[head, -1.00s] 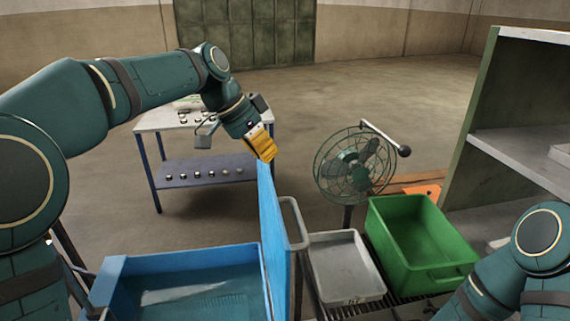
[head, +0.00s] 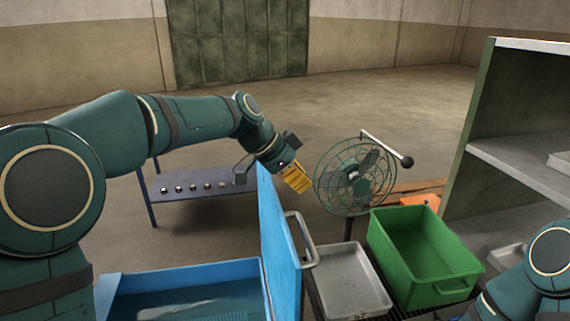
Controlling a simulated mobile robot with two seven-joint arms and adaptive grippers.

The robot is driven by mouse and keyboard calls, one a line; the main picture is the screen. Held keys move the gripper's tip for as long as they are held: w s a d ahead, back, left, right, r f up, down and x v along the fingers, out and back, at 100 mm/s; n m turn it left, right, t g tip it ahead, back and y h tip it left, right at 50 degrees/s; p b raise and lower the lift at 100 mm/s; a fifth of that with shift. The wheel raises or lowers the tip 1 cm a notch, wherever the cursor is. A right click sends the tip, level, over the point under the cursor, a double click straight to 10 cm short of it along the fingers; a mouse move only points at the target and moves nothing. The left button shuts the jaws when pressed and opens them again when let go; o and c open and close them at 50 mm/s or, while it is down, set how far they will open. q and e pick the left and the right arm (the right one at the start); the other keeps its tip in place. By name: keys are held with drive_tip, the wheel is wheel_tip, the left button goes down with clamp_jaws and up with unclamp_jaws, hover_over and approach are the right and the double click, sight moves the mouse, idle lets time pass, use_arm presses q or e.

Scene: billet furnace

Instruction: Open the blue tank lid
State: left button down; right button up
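The blue tank (head: 187,272) stands at the bottom left with its top open, and liquid shows inside. Its blue lid (head: 277,243) stands up steeply along the tank's right side. A pale handle (head: 302,240) sticks out from the lid's right face. My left gripper (head: 298,180) has yellow fingers and is just right of the lid's upper far corner, pointing down and right. Its fingers overlap in this view, so I cannot tell whether they are open or whether they touch the lid. My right arm shows at the bottom right, but its gripper is out of view.
A grey tray (head: 352,282) and a green crate (head: 421,256) stand right of the lid. A green fan (head: 356,176) stands behind them. A grey shelf unit (head: 520,150) is at the right. A low table (head: 195,207) is behind my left arm. The floor beyond is clear.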

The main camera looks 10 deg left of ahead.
use_arm(q)
drive_tip(key=a, duration=0.1)
drive_tip(key=s+a, duration=0.1)
drive_tip(key=a, duration=0.1)
drive_tip(key=shift+s+a+f, duration=0.1)
drive_tip(key=shift+s+a, duration=0.15)
drive_tip(key=shift+a, duration=0.05)
use_arm(e)
drive_tip(key=shift+r, duration=0.2)
use_arm(q)
drive_tip(key=shift+a, duration=0.1)
drive_tip(key=s+a+f+h+b, duration=0.1)
drive_tip(key=s+a+b, duration=0.2)
drive_tip(key=a+b, duration=0.2)
drive_tip(key=s+a+f+t+h+b, duration=0.1)
drive_tip(key=s+a+h+b, duration=0.1)
drive_tip(key=a+b, duration=0.3)
drive_tip(key=s+a, duration=0.1)
drive_tip(key=a, duration=0.3)
drive_tip(key=shift+a, duration=0.3)
use_arm(e)
drive_tip(key=s+f, duration=0.3)
drive_tip(key=f, duration=0.8)
drive_tip(key=shift+a+f, duration=0.25)
drive_tip(key=shift+s, duration=0.1)
use_arm(q)
drive_tip(key=shift+r, duration=0.1)
